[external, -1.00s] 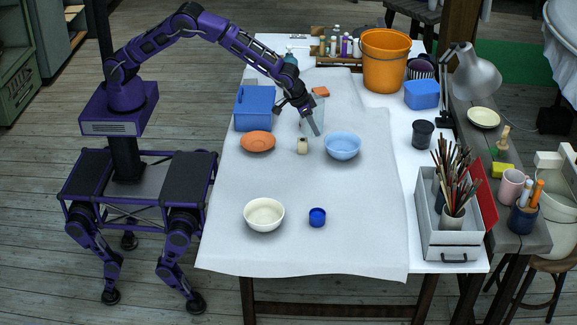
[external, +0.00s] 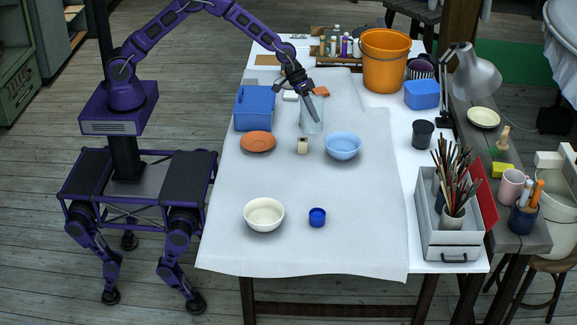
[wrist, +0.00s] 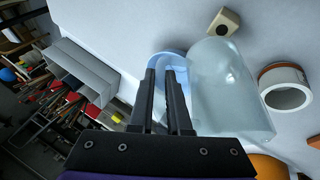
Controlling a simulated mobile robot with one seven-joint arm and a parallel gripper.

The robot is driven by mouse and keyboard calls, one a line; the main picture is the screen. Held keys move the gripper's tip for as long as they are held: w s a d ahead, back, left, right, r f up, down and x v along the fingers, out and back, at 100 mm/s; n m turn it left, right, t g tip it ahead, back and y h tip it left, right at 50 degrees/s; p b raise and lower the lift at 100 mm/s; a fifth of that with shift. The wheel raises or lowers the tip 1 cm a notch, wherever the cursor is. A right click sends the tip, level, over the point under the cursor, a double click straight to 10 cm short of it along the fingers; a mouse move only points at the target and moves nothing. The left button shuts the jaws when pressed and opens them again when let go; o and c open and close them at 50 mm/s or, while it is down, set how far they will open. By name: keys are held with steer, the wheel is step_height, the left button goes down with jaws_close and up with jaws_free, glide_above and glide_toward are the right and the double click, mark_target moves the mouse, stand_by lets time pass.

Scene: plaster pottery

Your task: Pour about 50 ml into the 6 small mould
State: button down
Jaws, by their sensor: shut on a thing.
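A clear, pale jug (external: 312,120) is at the back middle of the white-covered table. It fills the right middle of the wrist view (wrist: 230,90). My gripper (external: 314,117) is at the jug with its fingers pointing down; in the wrist view its dark fingers (wrist: 165,75) are close together beside the jug wall. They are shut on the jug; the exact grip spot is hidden. A small cream block (external: 303,146) with a dark mark, possibly the small mould, stands just in front; it also shows in the wrist view (wrist: 225,20). I cannot read a number or see a liquid level.
A light blue bowl (external: 343,146) is right of the block, a terracotta dish (external: 257,141) left. A blue box (external: 255,108) stands behind the dish. A cream bowl (external: 264,214) and blue cup (external: 317,217) are in front. An orange bucket (external: 384,62) stands at the back. The cloth's centre is clear.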

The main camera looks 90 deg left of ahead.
mark_target(313, 98)
steer(key=shift+a+r+h, duration=0.25)
steer(key=shift+a+h, duration=0.1)
steer(key=shift+a, duration=0.15)
steer(key=shift+a+r+h, duration=0.2)
steer(key=shift+a+h, duration=0.15)
steer(key=shift+a, duration=0.1)
steer(key=shift+s+a+n+h+b, duration=0.1)
steer(key=shift+a+n+h+b, duration=0.2)
steer(key=shift+a+b, duration=0.1)
steer(key=a+r+h+b, duration=0.1)
steer(key=a+t+h+b, duration=0.1)
steer(key=h, duration=0.1)
steer(key=shift+s+a+r+n, duration=0.1)
steer(key=shift+a+r+n, duration=0.2)
steer(key=shift+r+n, duration=0.1)
steer(key=shift+r+h, duration=0.15)
steer(key=shift+h, duration=0.45)
steer(key=shift+a+h+b, duration=0.3)
steer(key=shift+a, duration=0.1)
steer(key=shift+s+a+n+t+h+b, duration=0.1)
steer(key=shift+a+n+t+h+b, duration=0.25)
steer(key=shift+a+h+b, duration=0.35)
steer(key=shift+s+a+n+t+h+b, duration=0.15)
steer(key=shift+a+n+t+h+b, duration=0.15)
steer(key=shift+a+h+b, duration=0.8)
steer(key=shift+a+r, duration=0.2)
steer(key=shift+a, duration=0.5)
stand_by(0.9)
